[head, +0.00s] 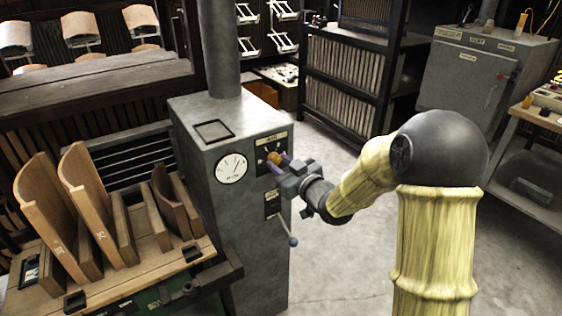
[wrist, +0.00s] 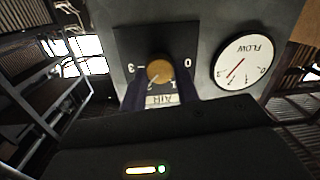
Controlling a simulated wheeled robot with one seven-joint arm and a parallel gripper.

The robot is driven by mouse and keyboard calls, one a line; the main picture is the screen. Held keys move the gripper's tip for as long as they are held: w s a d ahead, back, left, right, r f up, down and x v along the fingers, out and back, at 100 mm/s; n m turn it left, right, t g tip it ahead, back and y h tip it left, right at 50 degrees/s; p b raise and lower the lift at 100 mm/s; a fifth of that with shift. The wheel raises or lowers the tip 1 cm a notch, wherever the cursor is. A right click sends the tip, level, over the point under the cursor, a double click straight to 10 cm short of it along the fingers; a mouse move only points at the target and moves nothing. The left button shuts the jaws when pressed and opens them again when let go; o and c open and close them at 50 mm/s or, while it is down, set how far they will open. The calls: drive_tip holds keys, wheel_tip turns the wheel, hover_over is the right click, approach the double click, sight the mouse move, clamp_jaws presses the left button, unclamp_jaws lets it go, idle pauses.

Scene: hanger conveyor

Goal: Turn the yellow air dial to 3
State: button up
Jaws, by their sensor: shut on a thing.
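The yellow air dial (head: 274,157) is a round knob on a dark plate on the front of the grey machine cabinet. My gripper (head: 280,161) reaches it from the right, with its dark purple fingers shut on the dial. In the wrist view the dial (wrist: 159,69) sits between the two fingers, with the AIR label (wrist: 163,100) below it. The picture is upside down there. A 3 mark (wrist: 135,67) shows at the dial's left and other marks show below and right. I cannot tell clearly which mark the dial points to.
A white round FLOW gauge (head: 231,168) with a red needle is left of the dial plate. A lever with a ball end (head: 292,241) hangs below. The floor (head: 335,270) right of the cabinet is clear.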

drive_tip(key=m+p, duration=0.2)
drive_tip(key=m, duration=0.2)
drive_tip(key=shift+d+f, duration=0.1)
drive_tip(key=shift+f+m+p, duration=0.15)
drive_tip(key=shift+m+p, duration=0.7)
drive_tip(key=shift+m, duration=1.25)
drive_tip(key=o, duration=1)
